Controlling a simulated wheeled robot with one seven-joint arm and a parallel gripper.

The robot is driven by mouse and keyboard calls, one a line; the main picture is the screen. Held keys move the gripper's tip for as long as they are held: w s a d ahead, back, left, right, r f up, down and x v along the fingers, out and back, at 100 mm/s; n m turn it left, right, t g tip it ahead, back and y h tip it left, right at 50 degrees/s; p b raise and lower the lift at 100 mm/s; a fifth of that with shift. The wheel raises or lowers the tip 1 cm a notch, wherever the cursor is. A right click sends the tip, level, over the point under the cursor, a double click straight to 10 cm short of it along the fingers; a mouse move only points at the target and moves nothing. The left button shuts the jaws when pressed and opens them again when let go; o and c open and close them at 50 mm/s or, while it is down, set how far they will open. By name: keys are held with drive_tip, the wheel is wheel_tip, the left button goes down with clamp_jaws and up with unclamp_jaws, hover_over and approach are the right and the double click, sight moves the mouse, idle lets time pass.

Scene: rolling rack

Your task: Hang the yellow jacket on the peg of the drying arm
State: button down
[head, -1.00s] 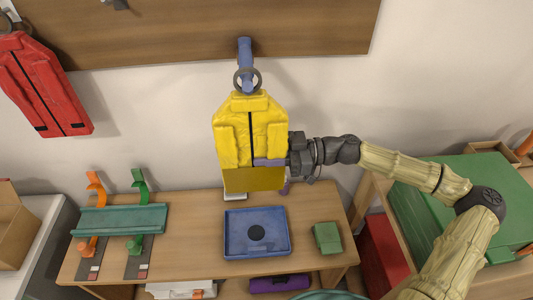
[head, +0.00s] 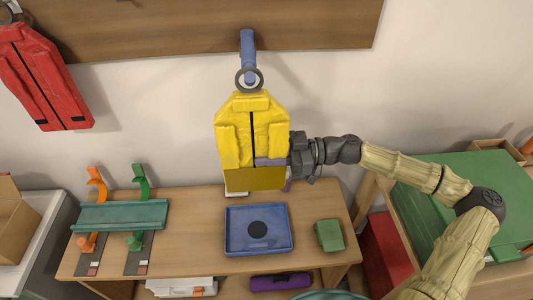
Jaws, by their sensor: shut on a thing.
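The yellow jacket (head: 237,131) hangs upright in front of the wall, with a dark grey ring (head: 238,84) at its top. The blue drying arm (head: 247,45) comes down from the wooden board, and its lower end overlaps the ring in the picture. I cannot tell whether the peg passes through the ring or is only in line with it. My gripper (head: 279,172) is shut on the jacket's lower right side, with a purple finger across its front. The other finger is mostly hidden.
A red jacket (head: 45,78) hangs at the far left. Below, the wooden table (head: 185,238) holds a blue tray (head: 235,249), a green box (head: 328,235) and a teal rack with orange and green brackets (head: 118,216). A green case (head: 490,195) lies at right.

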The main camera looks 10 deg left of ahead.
drive_tip(key=c, duration=1)
unclamp_jaws()
drive_tip(key=shift+c, duration=0.2)
drive_tip(key=shift+d, duration=0.1)
drive_tip(key=b+v, duration=0.3)
drive_tip(key=v, duration=1.4)
drive_tip(key=shift+w, duration=0.15)
